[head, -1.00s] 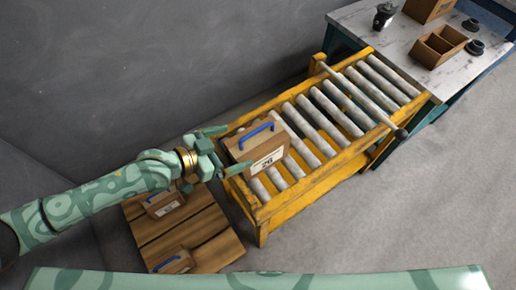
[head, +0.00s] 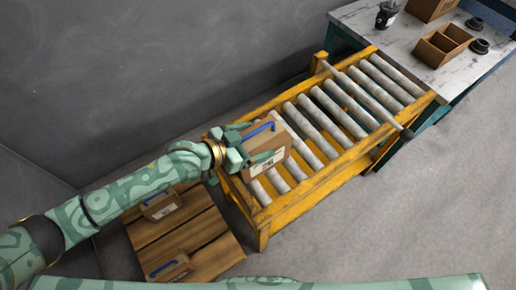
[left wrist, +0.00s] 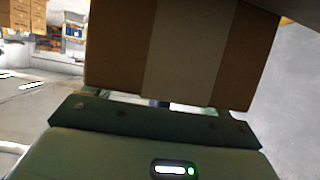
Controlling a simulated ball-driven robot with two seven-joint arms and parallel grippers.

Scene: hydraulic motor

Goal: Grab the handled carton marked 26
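The handled carton marked 26 (head: 266,146) is a brown box with a blue handle (head: 258,128) and a white label. It sits on the near left end of the roller conveyor. The fingers are spread around the carton; firm contact on both sides is not clear. In the left wrist view, the carton's side (left wrist: 185,50) with a paler vertical band fills the space before the gripper. My right gripper is not in view.
The yellow-framed conveyor (head: 300,206) has a bar lying across its far rollers. Two other blue-handled cartons (head: 161,205) (head: 170,268) sit on a wooden pallet (head: 200,226) at lower left. A marble-topped table (head: 405,45) with open boxes adjoins the conveyor's far end.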

